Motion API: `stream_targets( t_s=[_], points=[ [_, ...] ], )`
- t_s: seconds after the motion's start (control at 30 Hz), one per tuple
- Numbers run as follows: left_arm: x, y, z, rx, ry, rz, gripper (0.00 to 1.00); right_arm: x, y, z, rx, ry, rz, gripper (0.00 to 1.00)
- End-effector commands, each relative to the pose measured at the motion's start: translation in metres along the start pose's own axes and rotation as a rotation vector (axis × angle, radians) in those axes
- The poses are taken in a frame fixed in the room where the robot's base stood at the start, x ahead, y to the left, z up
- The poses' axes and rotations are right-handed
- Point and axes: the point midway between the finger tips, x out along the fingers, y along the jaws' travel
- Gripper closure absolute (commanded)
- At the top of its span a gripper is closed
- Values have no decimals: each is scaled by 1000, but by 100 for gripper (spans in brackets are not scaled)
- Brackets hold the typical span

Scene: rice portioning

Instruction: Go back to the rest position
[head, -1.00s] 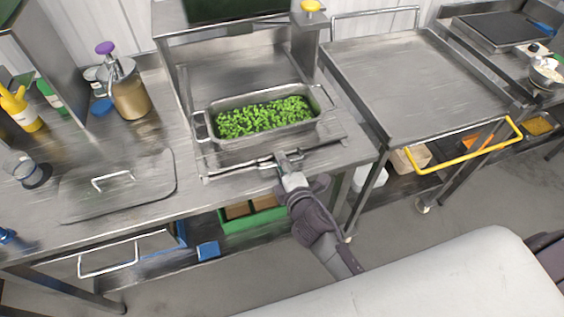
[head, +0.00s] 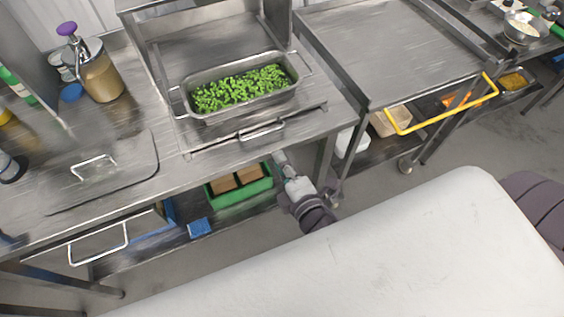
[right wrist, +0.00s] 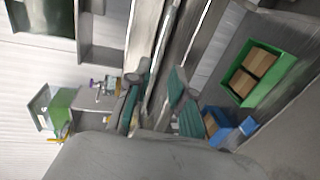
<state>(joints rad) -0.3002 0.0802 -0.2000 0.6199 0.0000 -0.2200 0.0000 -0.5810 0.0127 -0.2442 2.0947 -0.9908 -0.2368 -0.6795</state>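My right gripper (head: 281,158) is just in front of the counter's front edge, empty, beside the lower shelf. In the right wrist view its two teal-padded fingers (right wrist: 158,78) stand apart with nothing between them. A metal pan (head: 238,108) of green peas or chopped greens (head: 240,88) stands on the counter, apart from the gripper. A metal lid (head: 95,178) with a handle lies on the counter at the left. My left gripper is not in view.
A steel cart (head: 400,50) with a yellow handle (head: 445,112) stands at the right. A green crate (head: 240,198) with brown boxes is on the lower shelf; it also shows in the right wrist view (right wrist: 238,93). A pump dispenser (head: 100,75) stands at the left. Floor is visible below.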

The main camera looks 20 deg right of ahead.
Motion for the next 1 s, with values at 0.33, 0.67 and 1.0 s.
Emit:
stream_targets(
  t_s=[0.33,0.67,1.0],
  points=[
    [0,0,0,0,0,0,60,-1,0,0,-1,0,0,78],
    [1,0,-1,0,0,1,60,2,-22,-2,31,6,-40,78],
    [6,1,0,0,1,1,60,-10,-247,-2,452,-59,-488,78]
  ],
)
